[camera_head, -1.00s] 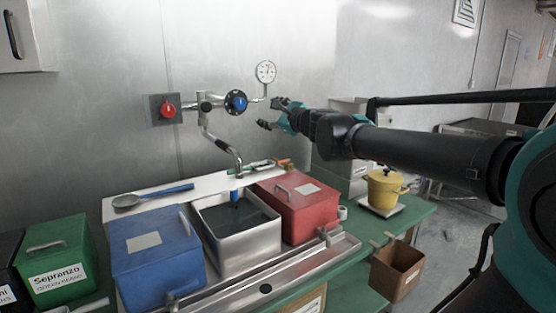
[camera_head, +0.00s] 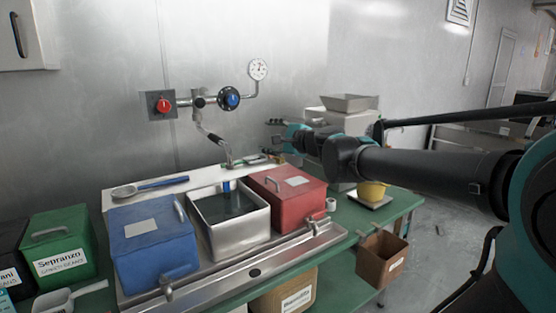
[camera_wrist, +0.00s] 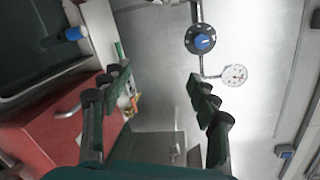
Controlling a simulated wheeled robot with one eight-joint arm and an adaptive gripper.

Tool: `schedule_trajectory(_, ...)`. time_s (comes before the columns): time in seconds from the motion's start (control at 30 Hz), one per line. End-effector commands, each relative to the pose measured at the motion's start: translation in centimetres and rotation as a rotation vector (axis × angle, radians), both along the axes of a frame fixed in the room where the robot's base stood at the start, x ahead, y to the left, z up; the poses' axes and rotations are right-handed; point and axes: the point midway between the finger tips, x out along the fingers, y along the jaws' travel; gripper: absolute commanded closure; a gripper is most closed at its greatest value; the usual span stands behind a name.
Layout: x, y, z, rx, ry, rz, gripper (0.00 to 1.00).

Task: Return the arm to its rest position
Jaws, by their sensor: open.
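My gripper (camera_head: 277,138) is in the head view at the end of my black and teal arm, above the back of the green table, behind the red box (camera_head: 288,192). In the wrist view my gripper (camera_wrist: 158,92) shows two dark fingers spread wide apart with nothing between them. The red box also shows at the left of the wrist view (camera_wrist: 45,140).
Pipes with a red valve (camera_head: 163,106), a blue valve (camera_head: 229,98) and a gauge (camera_head: 258,69) are on the wall. A blue box (camera_head: 150,245), a steel basin (camera_head: 240,235) and a green box (camera_head: 60,250) stand along the counter. A brown bin (camera_head: 380,260) hangs at the table's right.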

Motion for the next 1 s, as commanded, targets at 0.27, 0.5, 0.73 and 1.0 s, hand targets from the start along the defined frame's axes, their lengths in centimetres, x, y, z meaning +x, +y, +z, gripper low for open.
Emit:
schedule_trajectory(0.27,-4.2,-1.9,-10.4,-0.427,-0.083,0.139,0.39)
schedule_trajectory(0.5,-11.0,-7.6,-24.0,-0.963,-0.101,0.356,0.39)
schedule_trajectory(0.73,-18.6,-15.5,-34.3,-1.395,-0.019,0.59,0.39)
schedule_trajectory(1.0,-24.1,-21.3,-38.9,-1.631,0.083,0.755,0.39)
